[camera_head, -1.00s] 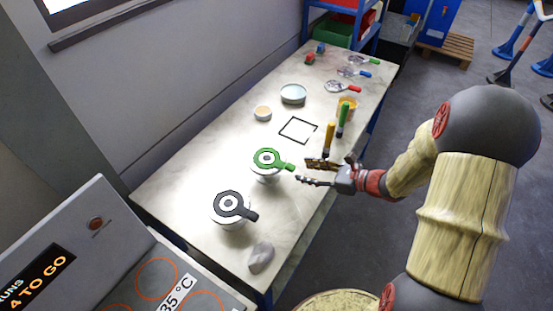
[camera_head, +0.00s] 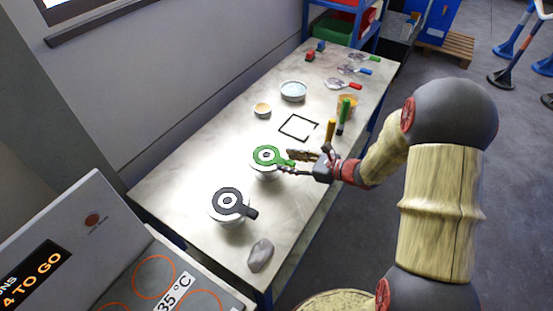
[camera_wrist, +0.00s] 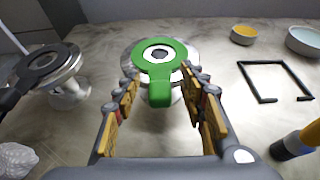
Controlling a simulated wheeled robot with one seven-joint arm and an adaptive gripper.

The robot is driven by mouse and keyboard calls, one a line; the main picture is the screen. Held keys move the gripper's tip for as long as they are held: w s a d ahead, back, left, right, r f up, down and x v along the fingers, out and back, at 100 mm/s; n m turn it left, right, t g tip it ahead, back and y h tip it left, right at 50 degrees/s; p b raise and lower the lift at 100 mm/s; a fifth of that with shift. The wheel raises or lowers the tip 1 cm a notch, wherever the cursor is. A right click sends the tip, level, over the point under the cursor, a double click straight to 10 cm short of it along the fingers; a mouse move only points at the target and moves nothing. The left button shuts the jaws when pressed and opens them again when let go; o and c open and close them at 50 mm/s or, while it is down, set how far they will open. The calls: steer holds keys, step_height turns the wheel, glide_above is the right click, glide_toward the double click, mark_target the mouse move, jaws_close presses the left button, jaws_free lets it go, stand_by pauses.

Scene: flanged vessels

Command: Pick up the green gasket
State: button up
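The green gasket (camera_head: 267,155) is a flat ring with a tab handle, lying on top of a pale flanged vessel (camera_head: 264,174). Its tab points toward my gripper (camera_head: 289,162). In the wrist view the gasket (camera_wrist: 160,68) lies straight ahead, on the metal flange, with its tab between my gripper's fingers (camera_wrist: 161,95). The fingers are open, one on each side of the tab, with a gap visible on both sides. In the wrist view nothing hides the tab.
A second vessel with a dark gasket (camera_head: 230,201) stands nearer on the table. A grey lump (camera_head: 261,255) lies by the front edge.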

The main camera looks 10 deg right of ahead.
steer(key=shift+c, duration=1.1)
steer(key=c, duration=0.7)
jaws_close()
